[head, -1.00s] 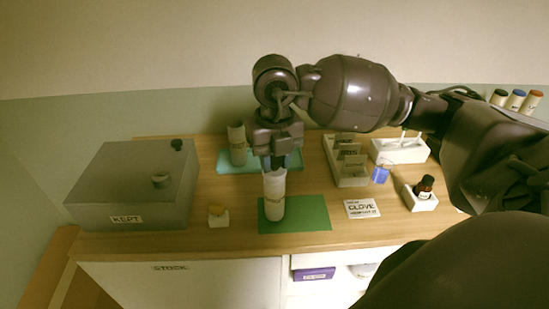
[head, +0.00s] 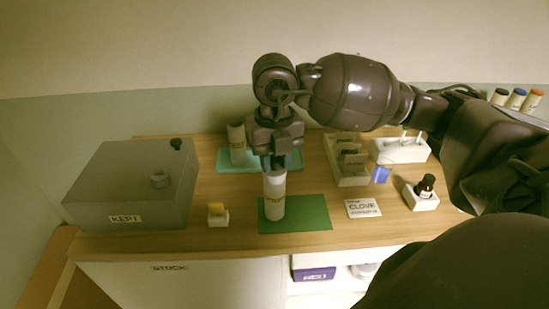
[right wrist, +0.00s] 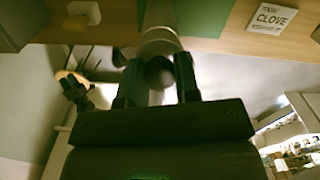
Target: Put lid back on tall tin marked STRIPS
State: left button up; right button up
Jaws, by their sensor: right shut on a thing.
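A tall white tin (head: 275,203) stands upright on a green mat (head: 308,213) near the front of the bench; its label is too small to read. My right gripper (head: 274,167) is directly above its top, pointing down. The right wrist view shows its two fingers (right wrist: 158,82) shut on a round lid (right wrist: 160,73), with the tin (right wrist: 160,42) just beyond. The lid is at the tin's mouth, but I cannot tell whether it is seated.
A second tall tin (head: 237,143) stands on a teal tray (head: 229,167) behind. A grey box (head: 125,185) marked KEPT is at left, with a small white block (head: 217,217) beside it. A CLOVE card (head: 362,208) and a bottle holder (head: 420,202) are at right.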

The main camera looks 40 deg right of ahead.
dwell(0.3)
jog(key=o, duration=0.9)
jog(key=shift+o, duration=0.3)
jog(key=o, duration=0.5)
jog(key=shift+r, duration=0.15)
